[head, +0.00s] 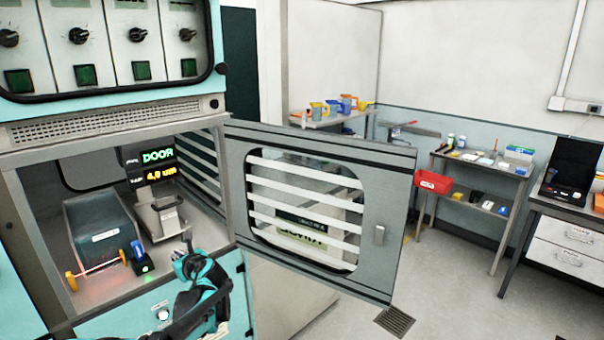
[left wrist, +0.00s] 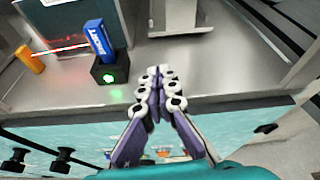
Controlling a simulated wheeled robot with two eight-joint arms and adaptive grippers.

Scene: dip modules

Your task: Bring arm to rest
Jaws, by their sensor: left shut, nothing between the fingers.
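My left arm comes up from the bottom of the head view. Its gripper (head: 187,262) is at the front edge of the open cabinet chamber, in front of the metal stand. In the left wrist view the fingers of the gripper (left wrist: 160,78) are closed together with nothing between them. A blue module (left wrist: 99,40) stands in a black holder (left wrist: 110,73) with a lit green light, just left of the fingertips and apart from them. The blue module also shows in the head view (head: 137,248). My right gripper is not in view.
The chamber door (head: 400,220) stands open to the right of my left arm. Inside the chamber are a grey box (head: 100,225), an orange post (head: 71,281) with a red beam, and a metal stand (head: 163,222). Side tables (head: 480,165) stand at the far right, with clear floor before them.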

